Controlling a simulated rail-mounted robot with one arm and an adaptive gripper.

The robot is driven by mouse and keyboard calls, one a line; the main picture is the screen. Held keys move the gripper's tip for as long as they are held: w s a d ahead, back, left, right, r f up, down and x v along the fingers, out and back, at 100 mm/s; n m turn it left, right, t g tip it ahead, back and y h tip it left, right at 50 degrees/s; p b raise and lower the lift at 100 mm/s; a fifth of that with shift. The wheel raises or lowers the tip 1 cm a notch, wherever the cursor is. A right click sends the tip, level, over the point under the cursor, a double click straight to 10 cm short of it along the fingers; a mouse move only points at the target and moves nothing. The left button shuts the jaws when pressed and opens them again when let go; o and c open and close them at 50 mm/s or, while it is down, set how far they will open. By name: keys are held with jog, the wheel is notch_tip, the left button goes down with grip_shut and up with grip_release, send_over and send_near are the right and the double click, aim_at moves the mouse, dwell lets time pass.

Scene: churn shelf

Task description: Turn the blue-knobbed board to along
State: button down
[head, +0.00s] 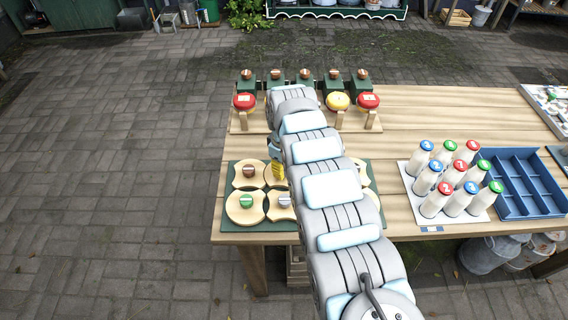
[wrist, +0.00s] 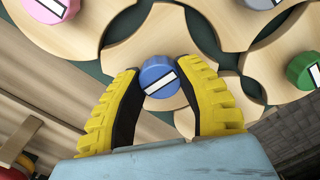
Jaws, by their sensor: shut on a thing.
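The blue knob (wrist: 159,77) sits between my gripper's (wrist: 165,73) two yellow fingers in the wrist view. The fingers are shut on it. A white stripe on its top runs diagonally, lower left to upper right. Its pale wooden board (wrist: 148,38) has curved edges and lies among neighbouring boards on a dark green base. In the head view, my gripper (head: 279,173) is a small yellow patch beside my arm over the green base (head: 230,182). My arm hides the blue knob and part of the boards there.
Around the blue knob are boards with pink (wrist: 52,8), green (wrist: 190,3), and grey (wrist: 304,70) knobs. In the head view, red and yellow round-topped pieces (head: 338,101) stand behind. White bottles (head: 433,203) and a blue crate (head: 526,185) stand to the right. Bare table lies between.

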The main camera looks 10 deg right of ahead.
jog(key=m+p, duration=0.1)
jog(key=p, duration=0.1)
jog(key=m+p, duration=0.1)
jog(key=m, duration=0.1)
jog(key=shift+r+m+p, duration=0.25)
jog(key=shift+m+p, duration=0.05)
jog(key=shift+p, duration=0.05)
jog(key=m+p, duration=0.3)
jog(key=m, duration=0.1)
jog(key=shift+f+m, duration=0.15)
jog(key=shift+m, duration=0.15)
jog(key=m+p, duration=0.1)
jog(key=m, duration=0.2)
jog(key=shift+a+f+m+p, duration=0.1)
jog(key=shift+m+p, duration=0.2)
jog(key=shift+p, duration=0.1)
jog(key=shift+m+p, duration=0.45)
jog(key=shift+m, duration=1.45)
jog(key=c, duration=0.6)
grip_release()
